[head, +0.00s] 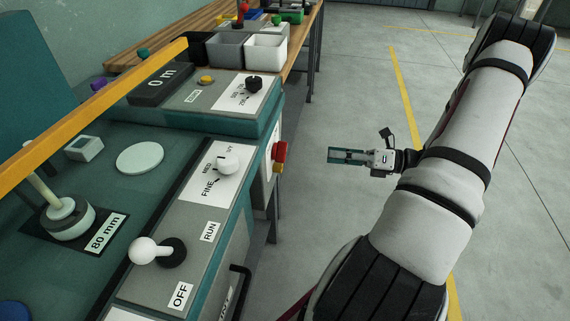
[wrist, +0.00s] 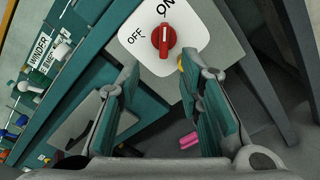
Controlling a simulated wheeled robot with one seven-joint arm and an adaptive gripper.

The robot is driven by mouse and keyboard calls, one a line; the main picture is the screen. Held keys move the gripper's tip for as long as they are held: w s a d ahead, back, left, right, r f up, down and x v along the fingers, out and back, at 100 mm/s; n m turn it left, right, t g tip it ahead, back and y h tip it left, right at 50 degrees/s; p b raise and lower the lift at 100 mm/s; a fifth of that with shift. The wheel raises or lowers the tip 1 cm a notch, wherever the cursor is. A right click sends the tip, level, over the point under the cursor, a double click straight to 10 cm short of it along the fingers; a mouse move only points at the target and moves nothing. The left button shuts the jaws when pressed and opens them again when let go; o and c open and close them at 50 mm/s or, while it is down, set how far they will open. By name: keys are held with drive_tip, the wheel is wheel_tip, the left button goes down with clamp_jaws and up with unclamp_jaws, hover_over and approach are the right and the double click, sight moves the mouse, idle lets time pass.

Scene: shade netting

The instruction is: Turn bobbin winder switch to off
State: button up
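The winder switch is a red rotary knob (wrist: 163,42) on a white plate (wrist: 202,30) marked OFF at the left and ON at the top. Its white mark points up toward ON. In the head view the red knob (head: 280,151) shows side-on, on the right side face of the machine. My gripper (head: 331,156) is to the right of it, fingers pointing at it, with a clear gap between. In the wrist view my gripper (wrist: 162,72) is open and empty, the knob ahead between and beyond the fingertips.
A yellow round part (head: 279,169) sits just below the knob. A white-ball RUN/OFF lever (head: 146,250) and a FINE/MED dial (head: 229,165) are on the machine's top. A black bent handle (head: 241,272) sticks out from the side. The floor on the right is open.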

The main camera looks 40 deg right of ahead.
sight(280, 152)
drive_tip(key=b+x, duration=0.3)
drive_tip(key=x, duration=1)
drive_tip(key=shift+w+d+f+m+t, duration=0.15)
drive_tip(key=shift+w+f+m+t, duration=0.1)
drive_tip(key=shift+m+t, duration=0.05)
clamp_jaws()
